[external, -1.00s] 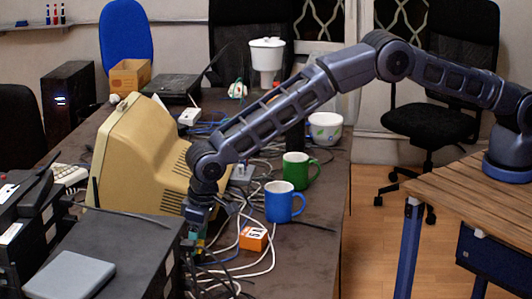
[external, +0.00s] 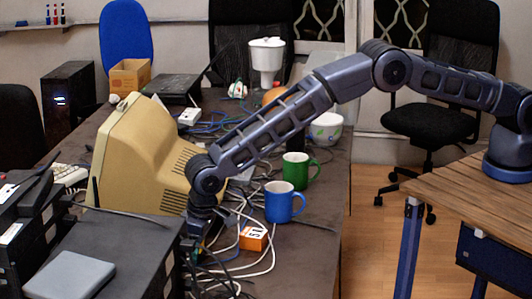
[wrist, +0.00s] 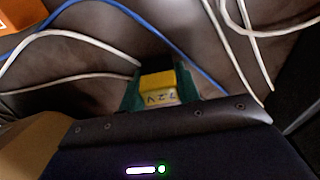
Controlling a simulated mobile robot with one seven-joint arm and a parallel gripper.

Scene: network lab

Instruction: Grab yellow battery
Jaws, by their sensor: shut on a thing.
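The yellow battery (wrist: 157,85), a small block with dark lettering on its pale side, is in the middle of the wrist view between the green fingertips of my gripper (wrist: 160,92). The gripper is shut on it. In the external view my gripper (external: 196,240) points down between the beige monitor and the orange box, low at the cluttered table. The battery cannot be made out there, and the fingertips are hard to see among dark equipment and cables.
A beige monitor (external: 140,160) stands left of my gripper. An orange box (external: 253,238), a blue mug (external: 282,202) and a green mug (external: 297,170) stand to the right. White and blue cables (external: 245,262) lie around. Black equipment (external: 120,235) is at front left.

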